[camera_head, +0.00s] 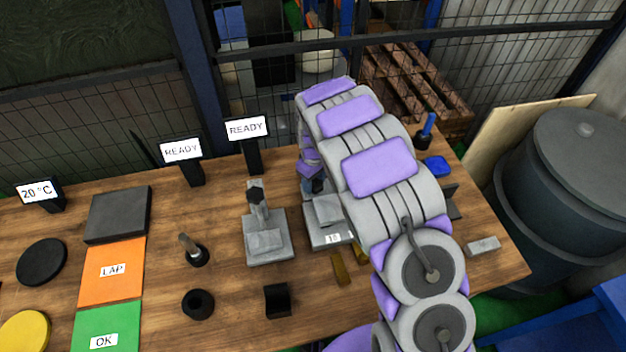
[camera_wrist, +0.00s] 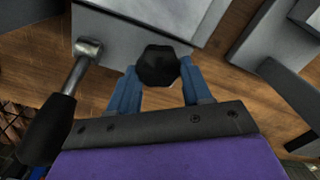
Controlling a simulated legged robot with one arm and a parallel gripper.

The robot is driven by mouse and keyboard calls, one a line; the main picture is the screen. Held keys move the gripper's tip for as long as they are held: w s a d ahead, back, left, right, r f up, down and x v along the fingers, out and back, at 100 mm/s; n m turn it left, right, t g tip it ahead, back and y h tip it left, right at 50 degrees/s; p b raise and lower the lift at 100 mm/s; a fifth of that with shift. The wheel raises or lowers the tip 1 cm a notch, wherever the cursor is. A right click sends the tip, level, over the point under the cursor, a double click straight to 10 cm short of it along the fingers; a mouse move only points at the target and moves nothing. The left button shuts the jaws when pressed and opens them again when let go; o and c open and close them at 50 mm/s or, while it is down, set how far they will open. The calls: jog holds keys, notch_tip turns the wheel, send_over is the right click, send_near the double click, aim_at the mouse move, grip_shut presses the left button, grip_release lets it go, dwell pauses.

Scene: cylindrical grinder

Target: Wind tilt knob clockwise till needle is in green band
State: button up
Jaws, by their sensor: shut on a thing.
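In the wrist view, my gripper (camera_wrist: 160,80) has its two blue fingers on either side of a black faceted knob (camera_wrist: 158,64) and is shut on it. The knob sits at the edge of a grey metal block (camera_wrist: 125,35). In the head view, my purple and grey arm reaches over the fixture marked 13 (camera_head: 325,238) and covers part of it. My gripper is mostly hidden there behind the arm. I see no needle or green band in either view, so the reading cannot be told.
A lever with a black grip (camera_wrist: 48,130) lies close left of my gripper. In the head view, another grey fixture (camera_head: 265,240) stands left of the arm. Two READY signs (camera_head: 247,128) stand behind. A grey block (camera_head: 484,246) lies near the table's right edge.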

aim_at(315, 182)
jog(key=shift+s+d+f, duration=0.1)
jog(key=shift+s, duration=0.05)
dwell(0.7)
jog(key=o, duration=1.1)
jog(key=shift+d, duration=0.15)
jog(key=shift+c, duration=0.2)
jog(key=shift+a+r, duration=0.25)
jog(key=shift+r, duration=0.25)
notch_tip(315, 182, up, 16)
jog(key=p, duration=0.3)
jog(key=shift+d+r, duration=0.15)
jog(key=shift+r, duration=0.05)
